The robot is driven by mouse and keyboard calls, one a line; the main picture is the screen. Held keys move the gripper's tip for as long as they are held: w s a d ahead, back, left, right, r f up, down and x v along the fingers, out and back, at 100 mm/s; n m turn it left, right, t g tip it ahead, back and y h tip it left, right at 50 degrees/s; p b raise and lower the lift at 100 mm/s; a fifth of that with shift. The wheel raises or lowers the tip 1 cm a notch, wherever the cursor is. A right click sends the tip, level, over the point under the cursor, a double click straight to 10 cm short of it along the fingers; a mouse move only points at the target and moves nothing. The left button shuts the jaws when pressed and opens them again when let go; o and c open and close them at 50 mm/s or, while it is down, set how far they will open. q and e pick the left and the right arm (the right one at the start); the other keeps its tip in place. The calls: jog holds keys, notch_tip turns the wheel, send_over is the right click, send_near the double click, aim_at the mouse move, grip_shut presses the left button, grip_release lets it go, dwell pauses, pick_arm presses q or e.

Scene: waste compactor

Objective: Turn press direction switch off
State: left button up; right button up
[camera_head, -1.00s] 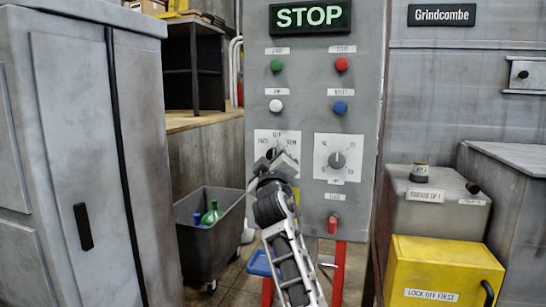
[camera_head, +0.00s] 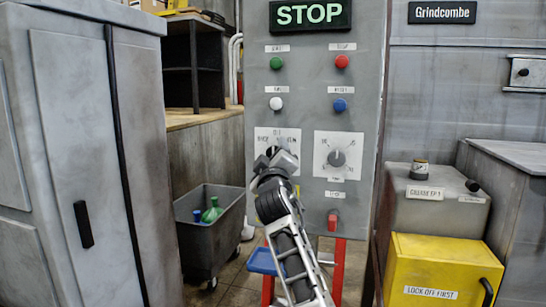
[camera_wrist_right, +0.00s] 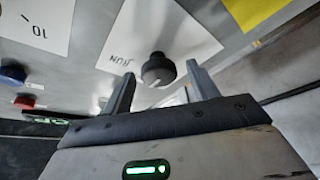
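The press direction switch is a dark round knob (camera_wrist_right: 158,70) on a white label plate (camera_head: 263,137) on the grey control panel. In the head view my right gripper and wrist hide much of the plate and most of the knob. In the right wrist view the plate appears upside down, with RUN readable beside the knob. My right gripper (camera_wrist_right: 160,73) is open, its two fingers on either side of the knob with a visible gap at each side. I cannot tell exactly where the knob's pointer stands. My left gripper is not in view.
A second dial (camera_head: 337,159) sits right of the switch. Green (camera_head: 276,64), red (camera_head: 342,63), white (camera_head: 276,105) and blue (camera_head: 340,107) buttons are above. A red switch (camera_head: 333,222) is below. A grey bin (camera_head: 213,240) stands left, a yellow box (camera_head: 440,270) right.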

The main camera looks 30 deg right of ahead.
pick_arm(q)
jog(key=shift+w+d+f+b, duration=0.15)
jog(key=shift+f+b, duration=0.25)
jog(key=shift+b, duration=0.55)
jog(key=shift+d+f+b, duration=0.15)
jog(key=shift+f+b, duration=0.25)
jog(key=shift+b, duration=0.5)
pick_arm(e)
jog(key=v, duration=1.6)
jog(key=s+a+f+n+g+y, duration=0.1)
jog(key=a+f+y, duration=0.3)
jog(key=f, duration=0.8)
jog(key=a+f+n+g+y, duration=0.1)
jog(key=a+f+y, duration=0.3)
jog(key=f, duration=0.8)
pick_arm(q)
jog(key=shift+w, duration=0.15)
pick_arm(e)
jog(key=s+a+f+m+g+y, duration=0.1)
jog(key=s+a+f+g+y, duration=0.1)
jog(key=s+f, duration=0.8)
jog(key=s+a+f+m+g+y, duration=0.2)
jog(key=s+a+f, duration=0.4)
jog(key=s+f, duration=0.4)
jog(key=shift+f+g+y, duration=0.7)
jog(key=shift+f+y, duration=0.25)
jog(key=shift+y, duration=0.05)
jog(key=shift+a, duration=0.15)
